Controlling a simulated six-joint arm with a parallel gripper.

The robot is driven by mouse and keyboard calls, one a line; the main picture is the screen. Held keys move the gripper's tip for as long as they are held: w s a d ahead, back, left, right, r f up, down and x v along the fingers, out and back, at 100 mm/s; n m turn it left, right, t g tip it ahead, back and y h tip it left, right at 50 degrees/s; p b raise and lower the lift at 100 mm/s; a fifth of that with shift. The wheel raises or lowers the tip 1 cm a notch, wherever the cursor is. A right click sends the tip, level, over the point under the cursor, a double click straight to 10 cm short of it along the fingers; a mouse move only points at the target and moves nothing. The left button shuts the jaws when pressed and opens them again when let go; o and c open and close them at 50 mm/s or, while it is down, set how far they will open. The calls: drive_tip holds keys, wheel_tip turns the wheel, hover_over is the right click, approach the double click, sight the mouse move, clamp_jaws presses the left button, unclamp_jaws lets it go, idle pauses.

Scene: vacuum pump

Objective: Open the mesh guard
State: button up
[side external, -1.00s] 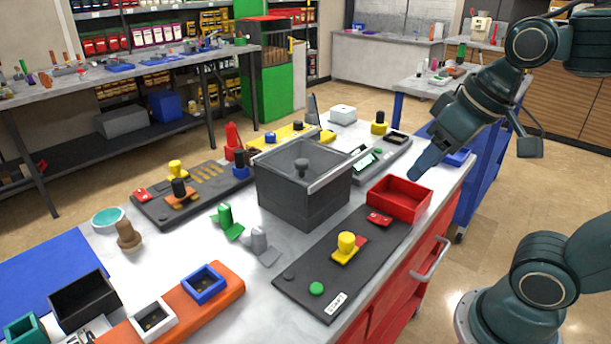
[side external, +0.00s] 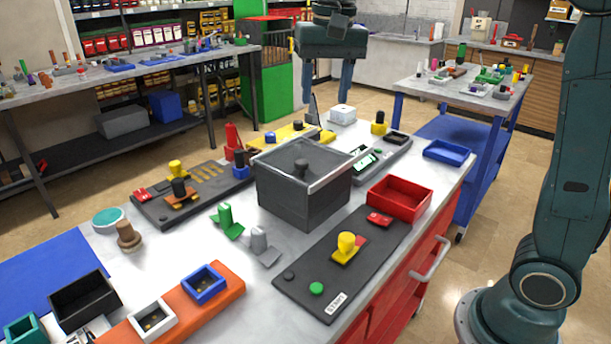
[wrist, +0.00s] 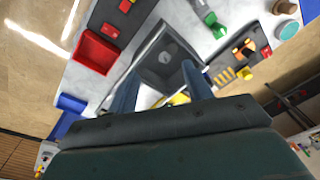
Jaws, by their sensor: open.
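The mesh guard (side external: 285,158) is a see-through grey cover lying flat across the top of a dark grey box (side external: 300,200) in the middle of the bench. A dark knob (side external: 301,168) shows at its centre, and a pale bar runs along its right edge. My gripper (side external: 329,92) is open and empty, pointing down beyond the box and well above the bench. In the wrist view the box (wrist: 160,78) lies ahead between my spread fingers (wrist: 160,85), apart from them. The gripper body hides the lower part of that view.
A red tray (side external: 399,199) and a dark panel with a yellow knob (side external: 346,243) stand right of the box. A grey device (side external: 375,158) and a yellow plate (side external: 285,136) lie behind it. Green and grey pieces (side external: 228,222) stand at its left front.

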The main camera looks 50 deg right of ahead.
drive_tip(key=m+g, duration=0.1)
drive_tip(key=m, duration=0.1)
hover_over(302, 161)
drive_tip(key=f, duration=0.1)
drive_tip(key=shift+f, duration=0.15)
drive_tip(key=shift+f, duration=0.15)
drive_tip(key=shift+f, duration=6.8)
drive_tip(key=shift+c, duration=0.4)
clamp_jaws()
